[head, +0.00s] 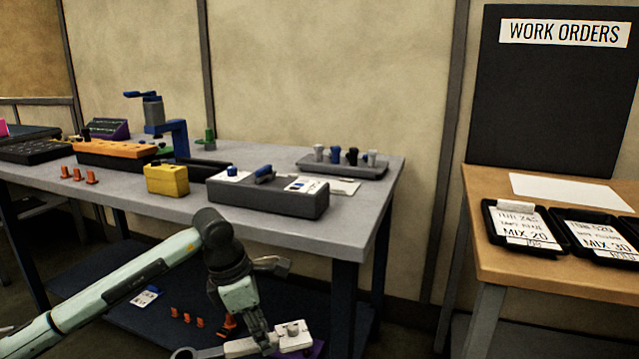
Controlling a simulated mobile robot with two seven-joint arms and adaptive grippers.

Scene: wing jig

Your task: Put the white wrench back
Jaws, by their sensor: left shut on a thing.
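The white wrench (238,348) is at the bottom of the head view, below the tabletop, with a grey ring end (184,353) to the left. My left gripper (262,342) points down and is shut on the wrench. A white block with a round knob (293,336) is at the right end of the wrench; I cannot tell whether it is part of it. A purple piece (314,349) shows partly beside that block. The bottom picture edge cuts off this area. My right gripper is not in view.
The grey workbench (385,172) holds a dark grey box (268,199), a yellow box (166,180), a blue clamp stand (180,138) and a grey tray (342,167) with knobs. Its lower shelf (150,318) holds orange pieces. A wooden table (500,270) with black trays stands right.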

